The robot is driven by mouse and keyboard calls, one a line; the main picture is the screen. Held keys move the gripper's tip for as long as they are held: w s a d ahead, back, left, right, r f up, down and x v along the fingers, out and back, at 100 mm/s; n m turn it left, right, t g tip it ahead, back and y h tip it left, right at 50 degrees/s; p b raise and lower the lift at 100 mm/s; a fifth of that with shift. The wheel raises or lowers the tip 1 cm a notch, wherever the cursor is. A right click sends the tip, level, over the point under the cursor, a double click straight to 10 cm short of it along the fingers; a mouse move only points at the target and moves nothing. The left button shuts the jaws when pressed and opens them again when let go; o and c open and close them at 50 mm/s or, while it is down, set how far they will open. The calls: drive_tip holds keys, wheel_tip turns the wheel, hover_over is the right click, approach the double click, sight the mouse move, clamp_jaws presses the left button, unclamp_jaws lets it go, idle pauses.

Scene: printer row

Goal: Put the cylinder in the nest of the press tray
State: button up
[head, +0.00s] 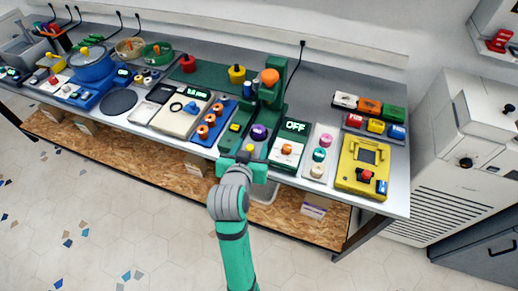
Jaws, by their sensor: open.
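The green press (277,92) with an orange knob stands at the back edge of the bench. A green tray (237,143) runs forward from it. A purple round piece (259,132) sits in front of the press; whether it sits in a nest is too small to tell. A small blue cylinder-like piece (247,90) stands left of the press. I cannot tell which piece is the task's cylinder. My gripper (246,156) is open at the bench's front edge, by the tray's near end. A small yellow spot shows by its fingers; nothing is clearly held.
A blue plate with orange pegs (203,132) lies left of the tray. A unit reading OFF (293,127), a strip of round knobs (320,153) and a yellow box (361,165) stand to the right. Bare grey bench shows behind them (318,88).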

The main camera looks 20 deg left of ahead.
drive_tip(key=s+d+f+t, duration=0.1)
drive_tip(key=s+d+f, duration=0.3)
drive_tip(key=s+f, duration=0.25)
drive_tip(key=s+d+f, duration=0.4)
drive_tip(key=s+f, duration=0.2)
drive_tip(key=s, duration=0.1)
drive_tip(key=s+d+r+t+h, duration=0.1)
drive_tip(key=s+d, duration=0.4)
drive_tip(key=s, duration=0.5)
drive_tip(key=s+d+r+m, duration=0.1)
drive_tip(key=s+d, duration=0.4)
drive_tip(key=s, duration=0.5)
drive_tip(key=shift+m+t+h, duration=0.3)
drive_tip(key=shift+t+h, duration=0.1)
drive_tip(key=shift+w, duration=0.1)
drive_tip(key=shift+a, duration=0.1)
drive_tip(key=shift+c, duration=0.4)
